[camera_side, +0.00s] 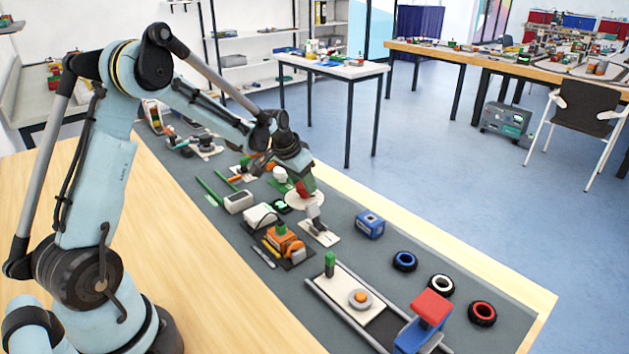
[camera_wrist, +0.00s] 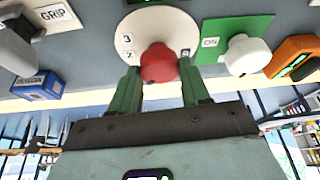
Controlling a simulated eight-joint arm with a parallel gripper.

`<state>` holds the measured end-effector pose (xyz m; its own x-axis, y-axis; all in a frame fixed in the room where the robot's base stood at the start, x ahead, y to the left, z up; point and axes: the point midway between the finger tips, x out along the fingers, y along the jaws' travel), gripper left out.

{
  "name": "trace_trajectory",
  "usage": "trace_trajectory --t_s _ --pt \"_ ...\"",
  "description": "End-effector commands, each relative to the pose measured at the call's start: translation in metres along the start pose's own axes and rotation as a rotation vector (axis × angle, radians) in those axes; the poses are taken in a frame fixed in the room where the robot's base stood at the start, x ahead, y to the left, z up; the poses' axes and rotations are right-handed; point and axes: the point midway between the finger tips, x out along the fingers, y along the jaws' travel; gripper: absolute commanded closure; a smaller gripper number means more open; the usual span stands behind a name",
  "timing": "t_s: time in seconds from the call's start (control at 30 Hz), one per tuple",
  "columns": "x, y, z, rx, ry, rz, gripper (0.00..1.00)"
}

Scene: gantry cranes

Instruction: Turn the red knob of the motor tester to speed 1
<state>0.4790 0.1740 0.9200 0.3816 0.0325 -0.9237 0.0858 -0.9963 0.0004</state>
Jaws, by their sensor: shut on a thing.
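The red knob (camera_wrist: 158,62) sits on a round white dial plate (camera_wrist: 180,28) in the wrist view. A figure 3 is printed at the dial's left; another numeral at its right is hard to read. My gripper (camera_wrist: 158,78) has its two green fingers on either side of the knob, shut on it. Which speed the knob points to cannot be told. In the side view the white dial plate (camera_side: 305,203) lies on the grey mat below my gripper (camera_side: 303,188); the fingers partly hide the knob there.
A green plate (camera_wrist: 210,28) marked ON with a white knob (camera_wrist: 247,54) stands close right of the dial in the wrist view. An orange device (camera_wrist: 293,57) is further right. A blue box (camera_wrist: 38,84) and a plate marked GRIP (camera_wrist: 55,14) are left.

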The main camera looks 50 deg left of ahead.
Motion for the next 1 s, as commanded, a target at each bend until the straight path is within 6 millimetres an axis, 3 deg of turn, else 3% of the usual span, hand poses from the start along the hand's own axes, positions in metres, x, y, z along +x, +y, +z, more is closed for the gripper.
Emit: trace_trajectory --t_s 0.1,0.13,0.3,0.67,1.0 --pt "0.000 0.000 0.000 0.000 -0.001 0.000 0.84" --pt "0.000 0.000 0.000 -0.001 -0.001 0.000 0.52" --pt "0.000 0.000 0.000 -0.001 0.000 0.000 0.28" --pt "-0.004 0.000 0.000 -0.001 0.000 -0.001 0.28" --pt "-0.051 0.000 0.001 -0.001 0.000 -0.001 0.28"
